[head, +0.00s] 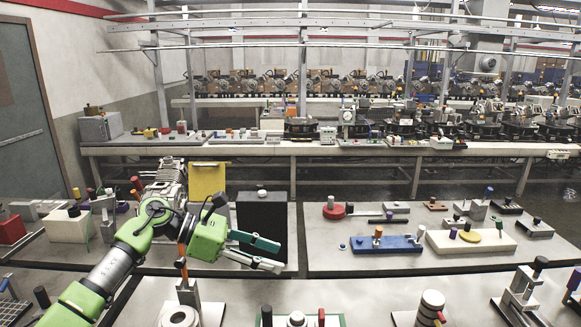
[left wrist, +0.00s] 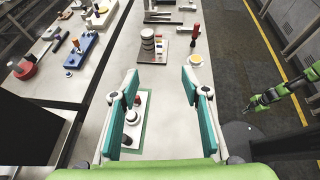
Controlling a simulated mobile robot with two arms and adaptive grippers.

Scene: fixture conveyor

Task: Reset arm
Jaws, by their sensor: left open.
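My left gripper (head: 281,256) reaches in from the left in the head view. Its two teal-padded fingers are apart and nothing is between them. It hangs above the near tables, in front of a black block (head: 262,215). In the left wrist view the open fingers of the left gripper (left wrist: 161,85) frame bare tabletop, with a white fixture on a green-edged plate (left wrist: 133,125) below. A green arm, apparently my right (left wrist: 275,95), shows at the right edge of the left wrist view, over the floor. Its gripper is too small to read. It does not show in the head view.
A blue fixture (head: 385,244) and a white one with a yellow disc (head: 470,242) lie on the right table. A striped cylinder (head: 431,306) stands at the front. A yellow plate (head: 208,180) stands behind my left arm. Open floor lies right of the table in the left wrist view.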

